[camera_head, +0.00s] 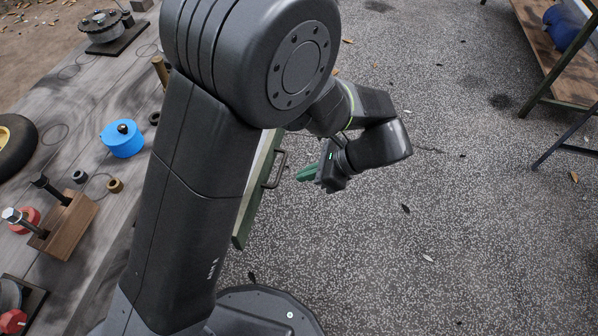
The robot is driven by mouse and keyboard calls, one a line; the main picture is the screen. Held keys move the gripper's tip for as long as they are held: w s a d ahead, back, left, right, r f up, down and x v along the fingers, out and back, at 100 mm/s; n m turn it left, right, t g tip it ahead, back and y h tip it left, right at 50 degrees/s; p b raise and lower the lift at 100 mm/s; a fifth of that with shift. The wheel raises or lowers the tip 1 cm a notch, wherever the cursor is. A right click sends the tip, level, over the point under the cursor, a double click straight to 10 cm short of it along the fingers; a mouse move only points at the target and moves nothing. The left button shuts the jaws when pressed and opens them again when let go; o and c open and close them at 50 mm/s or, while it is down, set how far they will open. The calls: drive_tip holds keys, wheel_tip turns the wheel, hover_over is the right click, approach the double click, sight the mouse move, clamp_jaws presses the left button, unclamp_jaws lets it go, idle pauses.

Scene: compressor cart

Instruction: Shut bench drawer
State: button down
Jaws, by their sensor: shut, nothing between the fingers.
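On the bench are a blue cylinder (122,139), a wooden block with bolts (64,222), small rings and a wheel (14,147). A wooden table (548,50) with metal legs stands at the upper right. The speckled floor right of my gripper is mostly clear.

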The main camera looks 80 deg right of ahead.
sight(272, 186)
drive_tip(key=x, duration=0.6)
drive_tip(key=w, duration=0.3)
drive_tip(key=shift+w+f+b, duration=0.2)
drive_tip(key=shift+w+b, duration=0.1)
drive_tip(key=shift+w, duration=0.05)
drive_tip(key=shift+w+a, duration=0.1)
drive_tip(key=shift+w, duration=0.4)
drive_tip(key=w, duration=0.7)
drive_tip(key=w+p, duration=0.1)
drive_tip(key=w, duration=1.4)
drive_tip(key=shift+w+a, duration=0.1)
drive_tip(key=shift+a, duration=0.25)
